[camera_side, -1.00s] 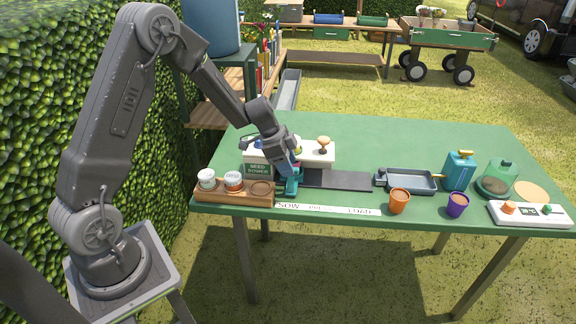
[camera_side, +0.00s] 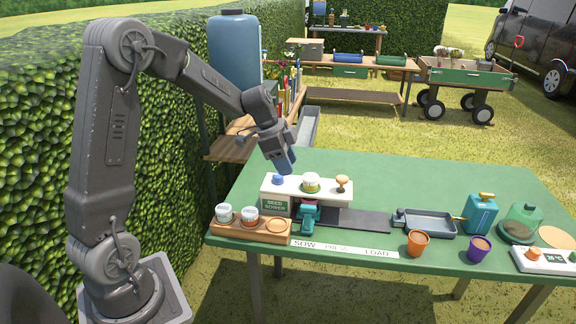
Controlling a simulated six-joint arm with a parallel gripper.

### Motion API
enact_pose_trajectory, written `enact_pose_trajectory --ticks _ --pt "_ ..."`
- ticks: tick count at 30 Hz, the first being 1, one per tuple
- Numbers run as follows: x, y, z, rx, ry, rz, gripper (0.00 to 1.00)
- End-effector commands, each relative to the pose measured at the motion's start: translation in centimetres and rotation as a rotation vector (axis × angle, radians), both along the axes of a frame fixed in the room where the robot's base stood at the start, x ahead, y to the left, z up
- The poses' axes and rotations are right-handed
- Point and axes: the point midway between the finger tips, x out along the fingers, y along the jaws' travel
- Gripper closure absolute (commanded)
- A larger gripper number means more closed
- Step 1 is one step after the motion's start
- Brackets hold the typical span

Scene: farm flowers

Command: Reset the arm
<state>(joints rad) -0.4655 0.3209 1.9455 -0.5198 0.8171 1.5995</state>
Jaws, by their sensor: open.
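My gripper (camera_side: 287,166) hangs in the air above the back left of the green table (camera_side: 400,180), over the seed sower. It is open with nothing visible between its bluish fingers, and its fingertips are small in this view. The seed sower (camera_side: 277,204) is a white-topped block with a green label. On its top are a blue knob (camera_side: 278,180), a jar with a yellow-green label (camera_side: 311,182) and a wooden-knobbed stamp (camera_side: 343,183). A teal piece (camera_side: 310,213) stands at the sower's front, clear of my gripper.
A wooden rack (camera_side: 236,231) with two white-lidded jars and an empty round slot stands at the front left. To the right are a grey tray (camera_side: 424,223), an orange pot (camera_side: 418,242), a purple pot (camera_side: 479,249) and a blue can (camera_side: 481,214). A hedge (camera_side: 190,150) rises behind my arm.

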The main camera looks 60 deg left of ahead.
Motion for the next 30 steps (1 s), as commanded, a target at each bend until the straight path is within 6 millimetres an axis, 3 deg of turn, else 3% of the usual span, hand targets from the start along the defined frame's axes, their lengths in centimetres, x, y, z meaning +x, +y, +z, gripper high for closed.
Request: enact_pose_trajectory --ticks 5,11,15,21,27,30 --pt "-0.1 -0.3 0.3 0.001 0.000 0.006 0.56" --pt "-2.8 -4.2 4.0 0.020 0.014 0.098 0.56" --pt "-6.9 -8.2 7.2 0.037 0.021 0.231 0.56" --pt "-13.6 -12.3 9.9 0.040 -0.003 0.444 0.56" --pt "-19.5 -14.3 10.5 0.006 -0.057 0.647 0.56" --pt "-21.3 -14.6 10.4 -0.015 -0.079 0.719 0.56"
